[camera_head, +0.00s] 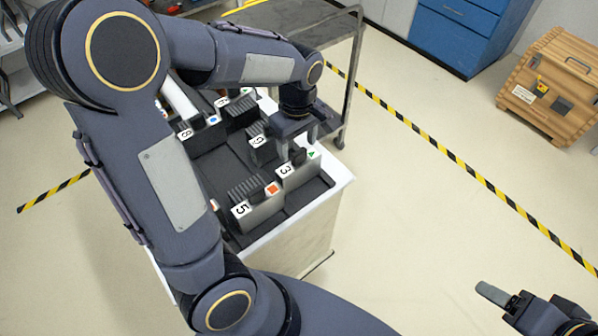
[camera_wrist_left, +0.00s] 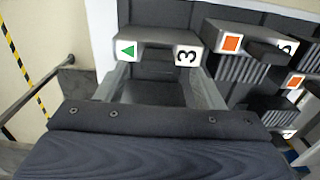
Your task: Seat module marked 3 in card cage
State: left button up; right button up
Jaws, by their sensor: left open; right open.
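The module marked 3 (camera_head: 298,176) is a grey block with a green triangle label, standing at the right end of the dark-lined white cart top (camera_head: 343,178). In the left wrist view this module (camera_wrist_left: 158,52) lies straight ahead. My left gripper (camera_head: 298,143) is open just beside it, fingers pointing down. In the wrist view its two fingers (camera_wrist_left: 160,85) reach toward the module's two sides, with a gap between them; contact cannot be told. My right gripper (camera_head: 494,297) is open and empty over the floor at lower right. I cannot tell which part is the card cage.
The module marked 5 (camera_head: 256,208), with an orange square, stands at the front. The module marked 9 (camera_head: 259,146) and the module marked 8 (camera_head: 202,137) stand farther back. A grey metal cart (camera_head: 290,22) stands behind. A wooden crate (camera_head: 553,88) is at right; the floor between is clear.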

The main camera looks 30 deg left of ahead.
aim_at(299, 151)
pick_arm(q)
notch_tip(299, 151, down, 4)
jog(key=shift+w+d, duration=0.1)
jog(key=shift+w, duration=0.05)
grip_shut()
dwell(0.4)
